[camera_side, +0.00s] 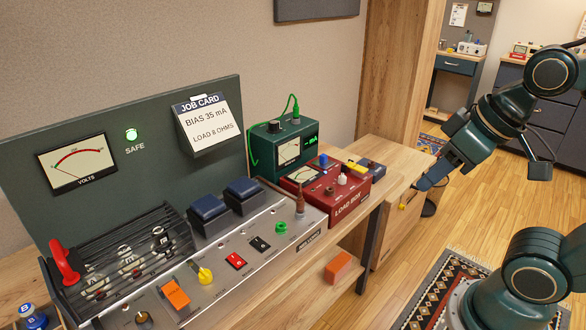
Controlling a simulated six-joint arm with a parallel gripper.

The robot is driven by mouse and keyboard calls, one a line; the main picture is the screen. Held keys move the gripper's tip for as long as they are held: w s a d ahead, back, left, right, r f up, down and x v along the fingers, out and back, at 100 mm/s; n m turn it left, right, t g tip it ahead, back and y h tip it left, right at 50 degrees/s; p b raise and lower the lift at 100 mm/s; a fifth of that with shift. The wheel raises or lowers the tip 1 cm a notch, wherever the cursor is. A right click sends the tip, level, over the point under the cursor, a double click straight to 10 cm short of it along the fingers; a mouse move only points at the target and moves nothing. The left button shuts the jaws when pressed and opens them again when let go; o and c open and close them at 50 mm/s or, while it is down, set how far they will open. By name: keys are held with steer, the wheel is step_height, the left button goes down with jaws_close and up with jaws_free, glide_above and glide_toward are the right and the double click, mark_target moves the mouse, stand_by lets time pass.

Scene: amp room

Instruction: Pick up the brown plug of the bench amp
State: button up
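The brown plug (300,201) stands upright at the right end of the bench amp's sloped metal panel (222,250). A green socket or knob (281,227) sits just in front of it to the left. My gripper (423,181) is well to the right of the plug, apart from it, past the end of the bench by the wooden cabinet. Its blue fingers point down and left. It is too small and edge-on to tell whether it is open or shut.
The red load box (343,201), with raised knobs, and a green meter box (271,151) with a green cable stand right of and behind the plug. Blue blocks (242,189) rise to its left. An orange block (338,267) lies below the bench top.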

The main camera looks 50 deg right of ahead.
steer(key=shift+o, duration=1)
steer(key=n+g, duration=0.6)
steer(key=n, duration=1.2)
glide_above(300, 206)
step_height(300, 206, down, 12)
steer(key=f, duration=0.5)
steer(key=d+f, duration=0.1)
steer(key=f, duration=0.1)
steer(key=shift+w+f, duration=0.15)
steer(key=shift+f, duration=0.5)
